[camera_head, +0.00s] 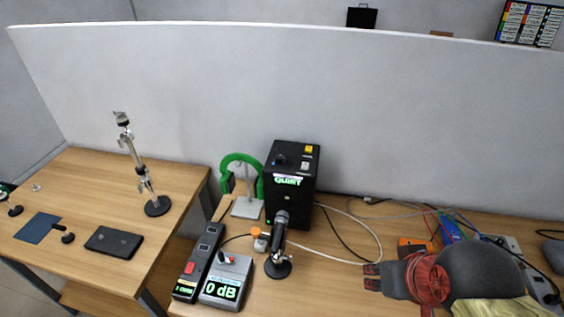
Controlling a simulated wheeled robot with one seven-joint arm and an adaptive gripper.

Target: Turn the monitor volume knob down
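No label that reads as monitor volume shows, so I cannot tell for certain which control is the knob. A black box (291,205) with a lit green sign stands upright against the partition; its top carries a small dark blue knob (281,159), a yellow piece and a pale piece. In front, a grey box (240,268) with a lit "0 dB" display has a small red and white control (227,259) on top. Beside it lies a long black unit (204,255) with a red button and a small lit display.
A black microphone (279,235) stands close right of the grey box. Green headphones (243,165) hang on a stand behind. A left table (95,190) holds a metal stand.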

